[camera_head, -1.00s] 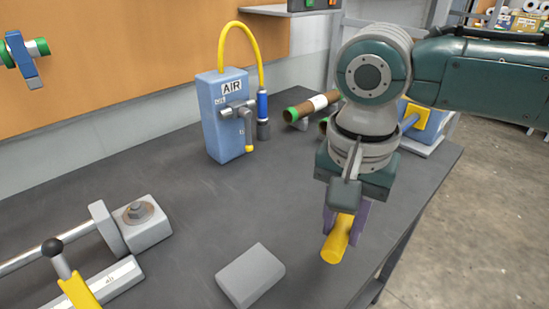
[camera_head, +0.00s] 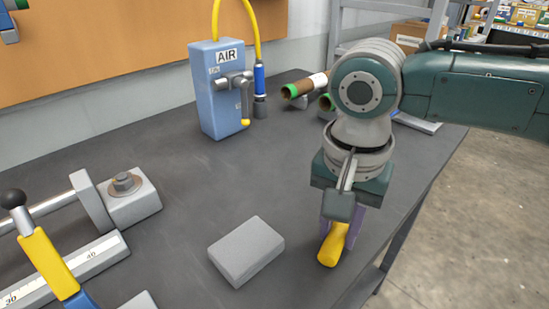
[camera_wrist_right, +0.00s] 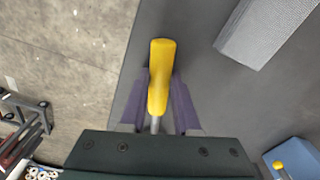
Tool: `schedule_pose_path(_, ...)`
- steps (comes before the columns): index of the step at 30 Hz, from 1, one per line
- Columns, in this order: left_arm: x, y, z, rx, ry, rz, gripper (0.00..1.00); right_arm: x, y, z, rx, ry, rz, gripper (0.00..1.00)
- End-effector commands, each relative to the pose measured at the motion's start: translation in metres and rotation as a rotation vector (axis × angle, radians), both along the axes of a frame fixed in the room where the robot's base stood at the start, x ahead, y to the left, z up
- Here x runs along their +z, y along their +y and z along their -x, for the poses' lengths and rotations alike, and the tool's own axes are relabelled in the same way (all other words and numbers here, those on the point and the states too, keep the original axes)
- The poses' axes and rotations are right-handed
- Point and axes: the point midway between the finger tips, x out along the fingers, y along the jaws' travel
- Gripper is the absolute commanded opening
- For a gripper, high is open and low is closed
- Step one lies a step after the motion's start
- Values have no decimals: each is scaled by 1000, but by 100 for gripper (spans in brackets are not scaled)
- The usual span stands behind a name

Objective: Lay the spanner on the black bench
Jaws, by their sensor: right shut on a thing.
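The spanner shows as a yellow handle (camera_head: 332,246) below my right gripper (camera_head: 341,229), over the right part of the black bench (camera_head: 180,220). In the right wrist view the yellow handle (camera_wrist_right: 161,75) lies between the two purple fingers of my right gripper (camera_wrist_right: 159,108), which is shut on it. A short grey shank shows at its near end; the rest is hidden by the gripper. I cannot tell whether the handle touches the bench top. My left gripper is not in view.
A grey block (camera_head: 246,250) lies just left of the held handle. A blue air box (camera_head: 219,95) with a yellow hose stands at the back. A clamp with a rod (camera_head: 130,200) and a yellow lever (camera_head: 47,262) are at left.

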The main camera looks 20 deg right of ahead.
Motion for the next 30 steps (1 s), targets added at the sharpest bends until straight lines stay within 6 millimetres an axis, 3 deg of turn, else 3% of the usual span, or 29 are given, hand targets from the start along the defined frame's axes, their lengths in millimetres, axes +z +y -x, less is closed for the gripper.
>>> schedule_pose_path(23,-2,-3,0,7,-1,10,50,-9,0,0,-1,-1,-1,0)
schedule_pose_path(24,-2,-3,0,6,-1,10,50,-9,0,0,-1,-1,0,33)
schedule_pose_path(30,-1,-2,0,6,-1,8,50,-9,0,0,-1,-1,-1,55)
